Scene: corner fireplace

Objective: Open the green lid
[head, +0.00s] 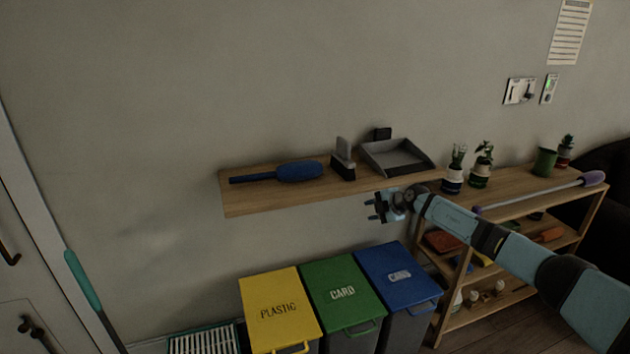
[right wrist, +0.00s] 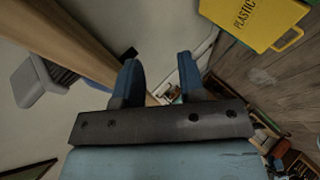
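The green lid (head: 325,275), marked CARD, lies flat and shut on the middle bin of three. Its handle (head: 361,328) is at the front edge. My right gripper (head: 370,209) is in the air above and behind the green lid, near the shelf's front edge, pointing left. Its two blue fingers (right wrist: 158,68) are spread apart with nothing held between them. The green lid cannot be made out in the right wrist view. My left gripper is not in view.
The yellow PLASTIC lid (head: 263,289) is left of the green one and the blue lid (head: 390,262) is right; both are shut. A wall shelf (head: 240,200) with a blue brush (head: 298,171) and a dustpan (head: 397,154) is above. A wooden rack (head: 445,300) stands right.

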